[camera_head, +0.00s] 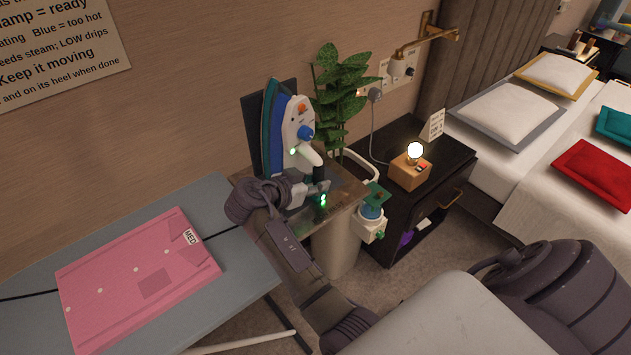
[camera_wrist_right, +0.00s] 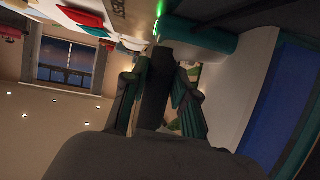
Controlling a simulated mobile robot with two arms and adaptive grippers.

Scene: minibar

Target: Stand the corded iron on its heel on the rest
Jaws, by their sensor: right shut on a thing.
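The corded iron (camera_head: 298,125) is upright, nose up, over the rest (camera_head: 345,205), a brown-topped stand with a dark back plate. Its blue and teal sole faces left toward that plate; its white body carries a blue knob. My right gripper (camera_head: 318,190) is shut on the iron's dark handle, low on the side away from the sole. In the right wrist view the fingers (camera_wrist_right: 157,95) flank the dark handle, and the iron's blue sole (camera_wrist_right: 285,85) is at the right. The gripper hides the heel, so contact with the rest is unclear. My left gripper is not in view.
An ironing board (camera_head: 225,205) with a folded pink garment (camera_head: 120,285) is at the left. A plant (camera_head: 340,85) stands behind. A black nightstand (camera_head: 440,165) with a lit lamp (camera_head: 411,165) is right.

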